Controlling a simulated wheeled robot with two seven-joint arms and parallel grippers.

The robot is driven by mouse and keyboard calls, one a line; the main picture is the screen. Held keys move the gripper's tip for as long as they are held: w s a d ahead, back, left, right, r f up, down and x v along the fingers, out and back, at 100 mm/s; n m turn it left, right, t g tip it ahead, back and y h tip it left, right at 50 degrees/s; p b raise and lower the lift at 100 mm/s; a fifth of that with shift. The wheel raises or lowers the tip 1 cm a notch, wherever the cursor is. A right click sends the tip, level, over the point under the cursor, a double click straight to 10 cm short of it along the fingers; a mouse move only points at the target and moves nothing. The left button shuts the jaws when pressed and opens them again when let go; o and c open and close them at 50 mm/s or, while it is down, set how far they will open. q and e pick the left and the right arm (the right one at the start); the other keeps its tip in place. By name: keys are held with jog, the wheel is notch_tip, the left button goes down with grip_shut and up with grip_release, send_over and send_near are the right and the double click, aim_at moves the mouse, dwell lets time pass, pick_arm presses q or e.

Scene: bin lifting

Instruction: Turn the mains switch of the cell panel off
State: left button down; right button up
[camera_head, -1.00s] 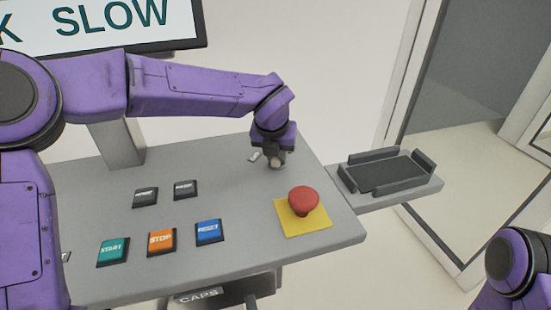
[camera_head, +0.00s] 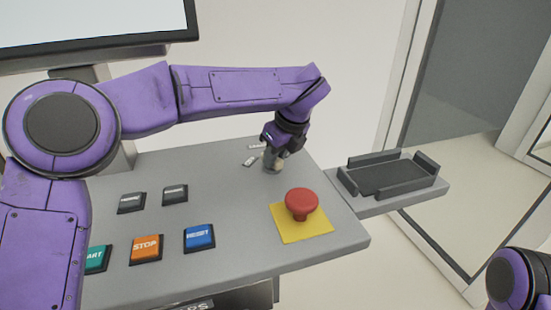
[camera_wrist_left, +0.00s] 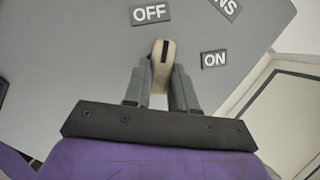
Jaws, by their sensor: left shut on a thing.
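The mains switch is a pale beige knob (camera_head: 277,166) on the far right part of the grey cell panel (camera_head: 225,168). It also shows in the left wrist view (camera_wrist_left: 162,58), with a dark mark on its upper end. That end points up the picture, just right of and below the OFF label (camera_wrist_left: 150,13). The ON label (camera_wrist_left: 214,59) lies to its right. My left gripper (camera_head: 271,155) is shut on the knob, one finger on each side, as the left wrist view (camera_wrist_left: 164,80) shows. My right gripper is out of view.
A red mushroom button (camera_head: 301,203) on a yellow plate (camera_head: 318,226) stands in front of the knob. Several push buttons, including orange STOP (camera_head: 145,248) and blue RESET (camera_head: 199,237), lie to the left. A dark tray (camera_head: 390,178) adjoins the panel's right side. A screen (camera_head: 95,25) stands behind.

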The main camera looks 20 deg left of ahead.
pick_arm(q)
jog(key=shift+f+n+g+y, duration=0.15)
jog(key=shift+n+g, duration=0.25)
jog(key=shift+n, duration=0.5)
jog(key=shift+f+n+g+y, duration=0.15)
jog(key=shift+n+g, duration=0.25)
jog(key=shift+n, duration=0.5)
jog(key=shift+f+b, duration=0.1)
jog(key=shift+b, duration=0.2)
jog(key=c, duration=0.9)
grip_release()
jog(key=shift+a, duration=0.1)
jog(key=shift+s, duration=0.1)
jog(key=shift+w, duration=0.35)
jog(key=shift+r, duration=0.2)
jog(key=p+v, duration=0.1)
jog(key=v, duration=0.9)
jog(key=shift+r+p, duration=0.15)
jog(key=shift+p, duration=0.2)
